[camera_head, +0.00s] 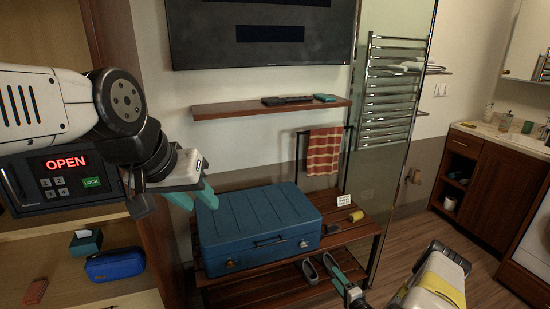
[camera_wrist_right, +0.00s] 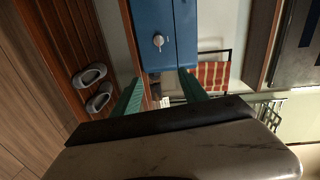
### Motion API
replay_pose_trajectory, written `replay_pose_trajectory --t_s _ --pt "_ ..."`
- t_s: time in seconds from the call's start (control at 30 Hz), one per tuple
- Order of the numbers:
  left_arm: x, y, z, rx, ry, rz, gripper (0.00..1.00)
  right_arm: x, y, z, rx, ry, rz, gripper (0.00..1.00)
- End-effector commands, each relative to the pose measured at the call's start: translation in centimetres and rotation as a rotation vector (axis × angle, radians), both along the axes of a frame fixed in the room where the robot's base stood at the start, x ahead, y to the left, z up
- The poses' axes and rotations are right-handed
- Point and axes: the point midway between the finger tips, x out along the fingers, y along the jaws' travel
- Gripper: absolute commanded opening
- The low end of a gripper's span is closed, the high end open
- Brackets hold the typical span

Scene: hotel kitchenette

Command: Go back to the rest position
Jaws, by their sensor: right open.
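My left gripper (camera_head: 198,194) hangs at the left, its teal fingers in front of the left end of the blue suitcase. The view does not show whether its fingers are apart. My right gripper (camera_head: 340,275) is at the lower right, by the front of the bench. In the right wrist view its teal fingers (camera_wrist_right: 160,92) are spread with nothing between them. The closed blue suitcase (camera_head: 258,220) lies on the slatted wooden bench (camera_head: 345,240). Part of it also shows in the right wrist view (camera_wrist_right: 158,15).
Grey slippers (camera_head: 311,271) are on the lower rack. A small yellow item (camera_head: 356,215) and a white card (camera_head: 344,201) are on the bench. A striped towel (camera_head: 324,151) hangs behind. The safe (camera_head: 70,182) reads OPEN. A glass panel (camera_head: 393,150) stands right. Floor is free there.

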Motion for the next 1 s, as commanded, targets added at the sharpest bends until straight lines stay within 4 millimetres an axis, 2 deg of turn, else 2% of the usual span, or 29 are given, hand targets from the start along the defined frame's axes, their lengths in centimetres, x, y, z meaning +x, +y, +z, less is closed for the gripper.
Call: replay_pose_trajectory --t_s 0.27,0.37,0.47,0.6,0.73,0.87,1.0 --pt "0.0 0.0 0.0 0.0 0.001 0.0 0.36 4.3 -2.3 3.8 -0.181 0.041 0.025 0.51" --pt "0.0 0.0 0.0 0.0 0.001 0.0 0.36 6.2 -3.2 6.1 -0.271 0.061 0.034 0.51" --pt "0.0 0.0 0.0 0.0 0.001 0.0 0.36 8.5 -4.3 9.4 -0.388 0.088 0.047 0.51" --pt "0.0 0.0 0.0 0.0 0.001 0.0 0.36 11.4 -5.5 15.7 -0.58 0.137 0.064 0.51" --pt "0.0 0.0 0.0 0.0 0.001 0.0 0.36 12.8 -6.1 22.2 -0.742 0.185 0.074 0.51" --pt "0.0 0.0 0.0 0.0 0.001 0.0 0.36 12.9 -5.9 28.9 -0.884 0.233 0.085 0.51" --pt "0.0 0.0 0.0 0.0 0.001 0.0 0.36 11.4 -5.1 36.0 -1.011 0.282 0.099 0.51"
